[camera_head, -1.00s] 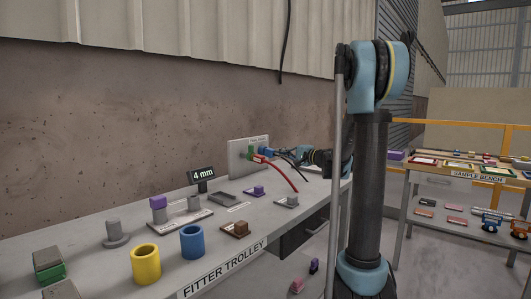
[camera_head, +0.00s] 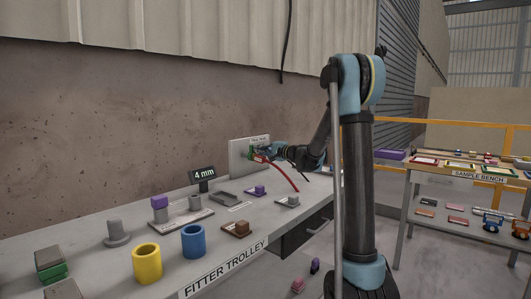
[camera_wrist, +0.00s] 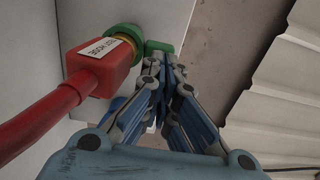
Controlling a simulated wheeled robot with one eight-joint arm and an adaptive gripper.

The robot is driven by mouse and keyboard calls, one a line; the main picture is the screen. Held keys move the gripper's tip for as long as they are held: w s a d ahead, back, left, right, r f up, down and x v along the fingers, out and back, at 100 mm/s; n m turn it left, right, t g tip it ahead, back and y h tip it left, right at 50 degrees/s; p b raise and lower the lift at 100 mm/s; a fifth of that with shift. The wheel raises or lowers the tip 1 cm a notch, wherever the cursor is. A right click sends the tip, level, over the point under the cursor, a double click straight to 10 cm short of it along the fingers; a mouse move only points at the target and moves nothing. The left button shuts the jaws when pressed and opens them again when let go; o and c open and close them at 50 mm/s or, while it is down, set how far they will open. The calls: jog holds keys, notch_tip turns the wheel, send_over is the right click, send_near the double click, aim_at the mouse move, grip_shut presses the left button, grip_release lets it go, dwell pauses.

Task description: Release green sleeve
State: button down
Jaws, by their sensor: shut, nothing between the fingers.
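The green sleeve (camera_wrist: 124,36) is a ring around a fitting on the pale panel (camera_head: 236,156), with a brass-coloured band between it and the red connector. The red connector (camera_wrist: 104,68) carries a white label and a red hose (camera_wrist: 38,122). The hose hangs down over the trolley in the head view (camera_head: 285,175). A small green piece (camera_wrist: 159,47) shows just beyond my fingertips; whether it belongs to the sleeve I cannot tell. My gripper (camera_wrist: 163,72) is shut and empty, pointing at the panel beside the connector. In the head view my gripper (camera_head: 268,151) is small and partly hidden.
The trolley top (camera_head: 120,270) holds a yellow cup (camera_head: 147,264), a blue cup (camera_head: 193,242), a "4 mm" display (camera_head: 202,174) and several small blocks. A sample bench (camera_head: 455,182) stands at the right. A wall rises behind the panel.

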jog(key=shift+w+a, duration=0.1)
dwell(0.3)
jog(key=shift+x, duration=1.4)
jog(key=v, duration=1.4)
jog(key=shift+f, duration=0.1)
